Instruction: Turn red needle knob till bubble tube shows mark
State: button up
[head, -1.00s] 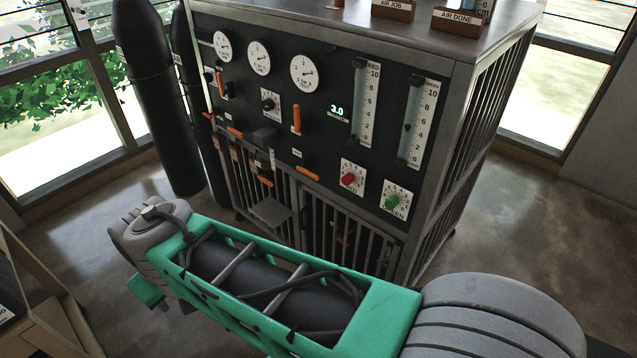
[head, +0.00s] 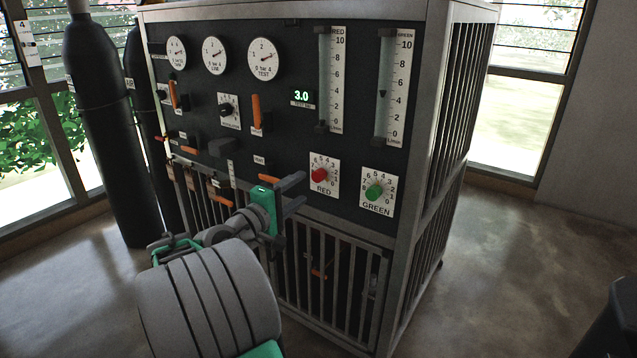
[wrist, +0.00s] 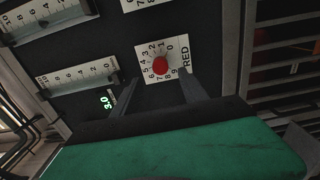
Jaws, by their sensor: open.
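The red needle knob (head: 319,175) sits on a white dial plate marked RED, low on the black panel. It also shows in the wrist view (wrist: 160,65), just beyond and between my fingertips. The red bubble tube (head: 323,80) stands upright above it, with a 0 to 10 scale. I cannot make out its float or a target mark; the tube's scale also shows in the wrist view (wrist: 80,76). My gripper (head: 303,191) is open and empty, its fingers pointing at the panel, left of the knob in the head view and apart from it.
The green knob (head: 374,191) is right of the red one, below the green tube (head: 384,85). Orange levers (head: 256,111), gauges (head: 265,57) and a 3.0 readout (head: 301,97) fill the panel. Black cylinders (head: 103,130) stand left.

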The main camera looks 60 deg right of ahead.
aim_at(316, 178)
jog(key=d, duration=0.2)
jog(key=s+d, duration=0.1)
jog(key=d, duration=0.4)
jog(key=shift+s+d, duration=0.15)
jog(key=shift+r+p, duration=0.1)
jog(key=shift+p, duration=0.2)
jog(key=shift+d, duration=0.3)
jog(key=shift+c, duration=0.4)
grip_shut()
dwell(0.3)
